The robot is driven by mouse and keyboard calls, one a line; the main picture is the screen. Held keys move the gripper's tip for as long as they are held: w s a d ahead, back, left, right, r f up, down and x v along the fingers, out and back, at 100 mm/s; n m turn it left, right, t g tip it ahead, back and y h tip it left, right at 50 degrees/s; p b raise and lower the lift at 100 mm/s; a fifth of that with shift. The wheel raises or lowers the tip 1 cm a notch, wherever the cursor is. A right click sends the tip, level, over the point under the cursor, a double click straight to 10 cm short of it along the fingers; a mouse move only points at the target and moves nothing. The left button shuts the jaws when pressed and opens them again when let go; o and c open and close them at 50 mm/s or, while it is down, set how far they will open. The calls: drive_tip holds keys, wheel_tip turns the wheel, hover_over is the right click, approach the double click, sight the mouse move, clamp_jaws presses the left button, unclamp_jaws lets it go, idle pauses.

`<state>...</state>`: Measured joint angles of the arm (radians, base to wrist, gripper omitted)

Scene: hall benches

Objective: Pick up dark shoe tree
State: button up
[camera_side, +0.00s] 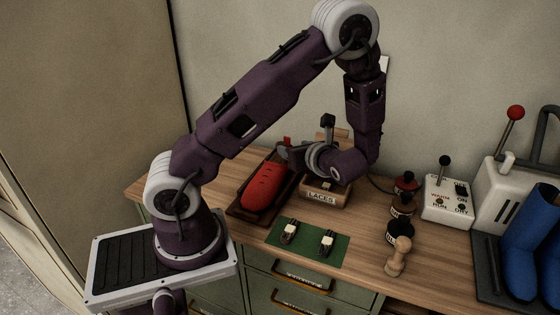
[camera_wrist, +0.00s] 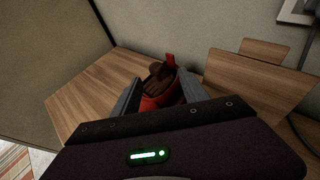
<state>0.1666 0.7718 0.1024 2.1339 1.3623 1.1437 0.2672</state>
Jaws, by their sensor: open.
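A dark brown wooden piece (camera_wrist: 156,74), which looks like the dark shoe tree, sits in the opening of a red shoe (camera_wrist: 160,103) in the wrist view. The red shoe (camera_side: 264,187) lies in a dark tray (camera_side: 238,211) at the bench's left in the side view. My gripper (camera_wrist: 160,88) is open, with one grey finger on each side of the shoe's opening and the brown piece. In the side view my gripper (camera_side: 286,152) is at the shoe's far end and hides most of that area. I cannot tell whether the fingers touch anything.
A wooden LACES box (camera_side: 322,198) stands close to the right of my gripper. A green mat (camera_side: 306,242) with two small pieces lies in front. Dark-topped pots (camera_side: 402,204), a wooden-handled brush (camera_side: 398,256), a switch box (camera_side: 448,198) and blue boots (camera_side: 533,235) stand further right.

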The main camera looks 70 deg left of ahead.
drive_tip(key=x, duration=0.7)
drive_tip(key=shift+s+f, duration=0.1)
drive_tip(key=shift+s, duration=0.3)
clamp_jaws()
idle(0.8)
